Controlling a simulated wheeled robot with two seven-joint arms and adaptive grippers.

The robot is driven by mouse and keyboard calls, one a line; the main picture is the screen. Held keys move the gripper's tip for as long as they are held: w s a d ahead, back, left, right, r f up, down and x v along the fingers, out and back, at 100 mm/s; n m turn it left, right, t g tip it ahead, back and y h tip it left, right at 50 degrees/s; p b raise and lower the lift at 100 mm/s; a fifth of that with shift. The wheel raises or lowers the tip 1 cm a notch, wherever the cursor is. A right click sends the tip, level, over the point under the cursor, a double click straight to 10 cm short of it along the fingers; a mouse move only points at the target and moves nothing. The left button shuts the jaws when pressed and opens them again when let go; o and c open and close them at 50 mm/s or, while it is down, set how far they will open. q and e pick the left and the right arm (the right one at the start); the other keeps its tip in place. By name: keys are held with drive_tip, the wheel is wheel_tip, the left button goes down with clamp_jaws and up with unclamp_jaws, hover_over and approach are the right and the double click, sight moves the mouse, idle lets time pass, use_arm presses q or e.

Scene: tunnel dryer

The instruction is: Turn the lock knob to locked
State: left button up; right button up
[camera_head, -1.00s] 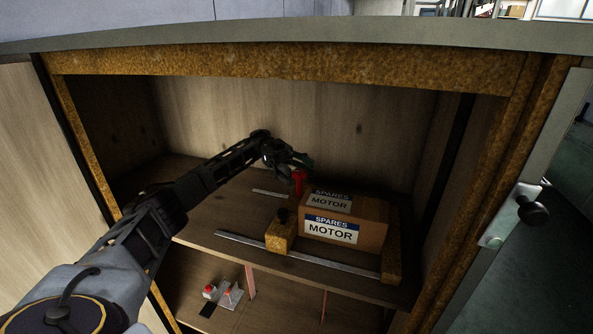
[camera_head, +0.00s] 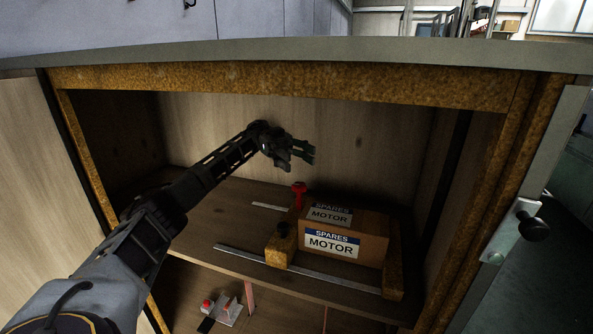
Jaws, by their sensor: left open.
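A red knob (camera_head: 299,188) stands upright at the back left corner of the box on the upper shelf; it looks like the lock knob. I cannot read from this view whether it points to locked. My left gripper (camera_head: 306,155) is open and empty, above the red knob and apart from it. My right gripper is out of view.
The cabinet's upper shelf (camera_head: 215,205) carries metal rails (camera_head: 300,270) beside the box. The cabinet's top beam (camera_head: 300,85) and side walls frame the opening. A black door knob (camera_head: 534,228) is at the right. Small red-topped items (camera_head: 208,306) are on the lower shelf.

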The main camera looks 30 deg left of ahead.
use_arm(q)
drive_tip(key=shift+r, duration=1.05)
drive_tip(key=shift+h+p, duration=0.3)
drive_tip(key=shift+p, duration=0.05)
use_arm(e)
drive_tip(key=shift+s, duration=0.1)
